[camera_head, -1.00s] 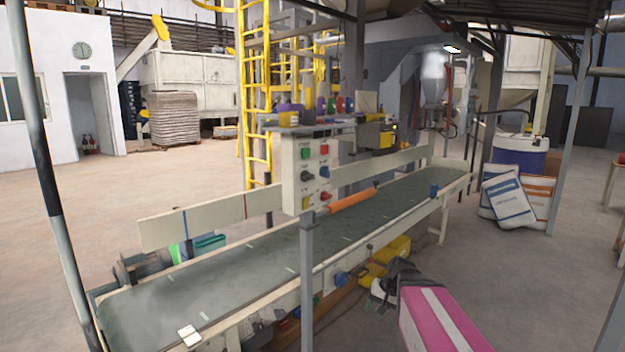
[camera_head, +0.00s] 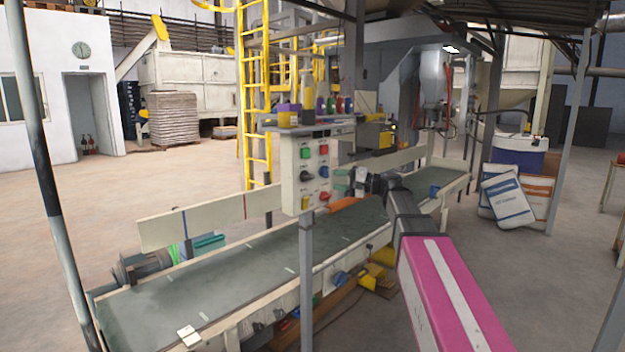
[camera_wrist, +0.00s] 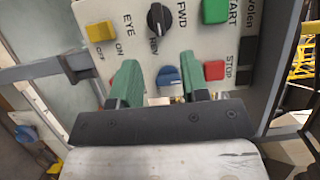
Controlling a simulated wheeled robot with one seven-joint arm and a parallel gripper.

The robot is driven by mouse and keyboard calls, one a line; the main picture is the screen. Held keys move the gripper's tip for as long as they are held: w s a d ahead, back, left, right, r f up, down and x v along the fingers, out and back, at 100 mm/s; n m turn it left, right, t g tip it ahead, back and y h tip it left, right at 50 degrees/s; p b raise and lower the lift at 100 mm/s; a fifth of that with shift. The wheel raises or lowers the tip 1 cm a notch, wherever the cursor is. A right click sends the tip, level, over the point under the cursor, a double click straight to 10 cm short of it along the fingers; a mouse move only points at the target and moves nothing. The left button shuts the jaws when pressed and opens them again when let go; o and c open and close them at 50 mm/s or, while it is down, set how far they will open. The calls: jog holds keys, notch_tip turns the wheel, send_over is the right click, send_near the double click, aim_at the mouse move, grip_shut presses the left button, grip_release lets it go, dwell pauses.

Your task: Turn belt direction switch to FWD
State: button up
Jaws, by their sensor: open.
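The cream control panel (camera_head: 305,172) stands on a grey post beside the belt. In the wrist view, the panel appears turned sideways. Its black rotary switch (camera_wrist: 160,18) is at the top centre, with FWD and REV lettering beside it; I cannot tell its setting surely. The switch also shows in the head view (camera_head: 307,175). My gripper (camera_wrist: 160,72) is open, its green fingers spread in front of the panel. A blue knob (camera_wrist: 170,77) shows between the fingers, and the black switch lies beyond the fingertips. I cannot tell whether the fingers touch anything.
The conveyor belt (camera_head: 250,262) runs behind the panel. Filled sacks (camera_head: 508,200) lean at the right. Open floor (camera_head: 500,290) lies right of the belt.

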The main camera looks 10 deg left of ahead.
aim_at(311, 177)
jog(key=x, duration=1)
jog(key=shift+f, duration=0.1)
grip_shut()
